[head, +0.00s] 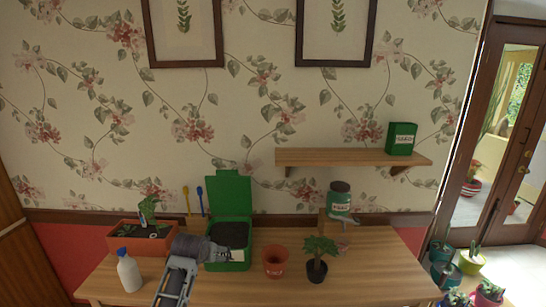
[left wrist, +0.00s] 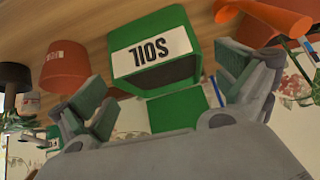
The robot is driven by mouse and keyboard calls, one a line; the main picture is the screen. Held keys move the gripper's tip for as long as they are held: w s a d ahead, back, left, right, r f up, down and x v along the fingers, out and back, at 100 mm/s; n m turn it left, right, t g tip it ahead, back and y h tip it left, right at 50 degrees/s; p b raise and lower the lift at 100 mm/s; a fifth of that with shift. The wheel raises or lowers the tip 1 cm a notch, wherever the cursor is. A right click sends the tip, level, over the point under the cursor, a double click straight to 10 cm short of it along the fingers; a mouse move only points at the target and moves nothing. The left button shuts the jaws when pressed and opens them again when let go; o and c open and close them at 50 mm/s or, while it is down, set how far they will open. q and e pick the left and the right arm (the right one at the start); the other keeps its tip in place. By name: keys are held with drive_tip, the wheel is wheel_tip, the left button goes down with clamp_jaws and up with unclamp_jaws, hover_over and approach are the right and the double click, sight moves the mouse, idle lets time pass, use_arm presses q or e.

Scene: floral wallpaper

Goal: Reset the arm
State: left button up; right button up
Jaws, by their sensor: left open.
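My left gripper (head: 205,248) reaches in from the lower left over the wooden table, in front of the green soil box (head: 230,205). In the left wrist view the scene is upside down. There my left gripper (left wrist: 178,88) has its two fingers spread wide with nothing between them. The soil box (left wrist: 175,65) with its SOIL label shows beyond the fingers, and I cannot tell how far apart they are. In the head view the box's lid stands open, dark soil shows inside, and the arm hides its lower left corner. My right gripper is not in view.
A terracotta pot (head: 275,262) and a black-potted plant (head: 317,271) stand right. A green jar (head: 340,200) is behind them. The table's right part (head: 385,280) is clear.

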use_arm(q)
drive_tip(key=s+f+m+g, duration=0.15)
drive_tip(key=s+f, duration=0.35)
drive_tip(key=s, duration=1.3)
drive_tip(key=s+f+g, duration=0.3)
drive_tip(key=s+f, duration=0.1)
drive_tip(key=s, duration=1.5)
wheel_tip(320, 180, down, 35)
drive_tip(key=s+g+b, duration=0.1)
drive_tip(key=s+g, duration=0.1)
drive_tip(key=s+a+f, duration=0.2)
drive_tip(key=s+f, duration=0.8)
drive_tip(key=s, duration=0.1)
drive_tip(key=s+a+f+b, duration=0.1)
drive_tip(key=s+a+f, duration=0.1)
drive_tip(key=s+f, duration=0.8)
drive_tip(key=shift+s+f+g, duration=0.15)
drive_tip(key=shift+s+g, duration=0.2)
drive_tip(key=shift+s, duration=0.3)
